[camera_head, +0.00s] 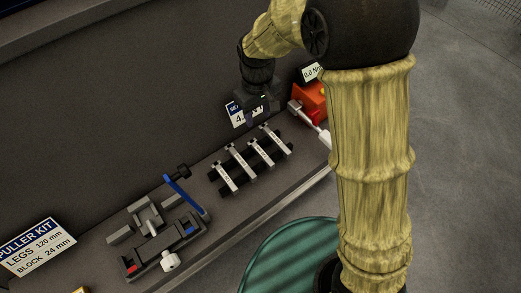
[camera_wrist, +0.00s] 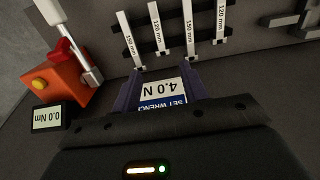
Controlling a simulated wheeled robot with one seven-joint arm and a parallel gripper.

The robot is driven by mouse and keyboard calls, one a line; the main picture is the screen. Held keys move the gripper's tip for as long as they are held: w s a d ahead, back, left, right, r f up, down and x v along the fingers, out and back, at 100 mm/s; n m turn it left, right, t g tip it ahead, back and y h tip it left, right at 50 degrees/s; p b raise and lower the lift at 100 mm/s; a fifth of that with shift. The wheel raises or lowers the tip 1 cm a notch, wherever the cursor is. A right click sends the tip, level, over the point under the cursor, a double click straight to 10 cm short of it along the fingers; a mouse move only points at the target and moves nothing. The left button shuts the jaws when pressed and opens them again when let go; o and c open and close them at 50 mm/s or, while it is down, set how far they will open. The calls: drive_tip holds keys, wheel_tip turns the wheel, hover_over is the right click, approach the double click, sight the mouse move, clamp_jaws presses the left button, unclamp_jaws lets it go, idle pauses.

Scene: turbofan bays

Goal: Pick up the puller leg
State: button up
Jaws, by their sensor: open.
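Several silver puller legs lie side by side across a black rack (camera_head: 248,163) on the bench. In the wrist view the leg labels appear to read, from left, 150 mm (camera_wrist: 130,40), 120 mm (camera_wrist: 159,32), 150 mm (camera_wrist: 190,32) and 120 mm (camera_wrist: 221,20). My gripper (camera_head: 262,112) is above the bench, behind the rack. In the wrist view my gripper (camera_wrist: 162,82) has its fingers apart with nothing held, and the legs are beyond the fingertips. A sign reading 4.0 N shows between the fingers.
An orange torque device (camera_head: 312,100) with a silver lever and a 0.0 Nm display stands right of the rack. A dark fixture (camera_head: 165,245) with a blue bar (camera_head: 186,196) is at left. A puller kit sign (camera_head: 38,247) reads legs 120 mm, block 24 mm.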

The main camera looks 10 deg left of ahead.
drive_tip(key=shift+d, duration=0.1)
drive_tip(key=p, duration=0.3)
hover_over(260, 151)
drive_tip(key=f, duration=1.2)
drive_tip(key=shift+w+a+f, duration=0.1)
drive_tip(key=shift+w+a, duration=0.1)
drive_tip(key=shift+w, duration=0.1)
drive_tip(key=shift+s+d+f+p, duration=0.2)
drive_tip(key=shift+f+p, duration=0.15)
drive_tip(key=shift+f, duration=0.15)
drive_tip(key=shift+s+d+f+p, duration=0.1)
drive_tip(key=shift+f+p, duration=0.65)
drive_tip(key=shift+f, duration=1.35)
clamp_jaws()
